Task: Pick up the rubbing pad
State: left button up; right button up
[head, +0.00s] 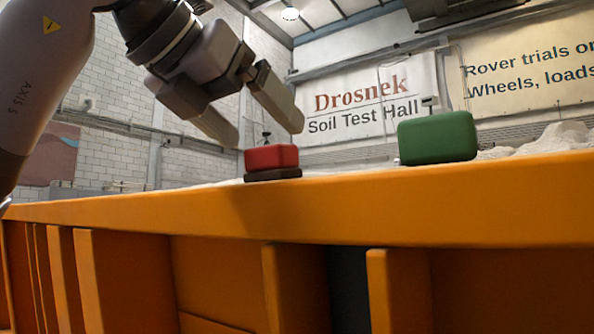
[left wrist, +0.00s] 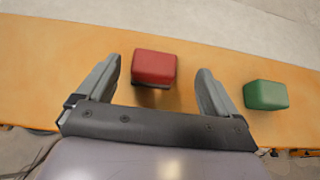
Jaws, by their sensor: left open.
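The rubbing pad looks to be the red block with a dark base (head: 271,157), resting on the orange rim. In the left wrist view the red block (left wrist: 154,67) lies between the two fingers, nearer the left one, with clear space on both sides. My right gripper is not in view.
A green block (head: 437,137) sits on the same orange rim (head: 350,207) to the right; in the left wrist view the green block (left wrist: 266,95) is just outside the right finger. Pale sand (head: 560,138) lies behind the rim. The rim between the blocks is clear.

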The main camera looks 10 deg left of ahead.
aim_at(280, 152)
pick_arm(q)
jog(key=shift+w+d, duration=0.1)
jog(key=shift+d, duration=0.1)
jog(key=shift+w, duration=0.25)
jog(key=x, duration=0.1)
jog(key=p+x, duration=0.1)
jog(key=x, duration=0.1)
jog(key=p+x, duration=0.1)
jog(key=x, duration=0.1)
jog(key=shift+w+a+f, duration=0.2)
jog(key=shift+w+a, duration=0.05)
jog(key=shift+a, duration=0.1)
jog(key=shift+w+d+f, duration=0.15)
jog(key=shift+w+d, duration=0.05)
jog(key=shift+w, duration=0.1)
jog(key=c, duration=1.1)
jog(key=shift+c, duration=0.2)
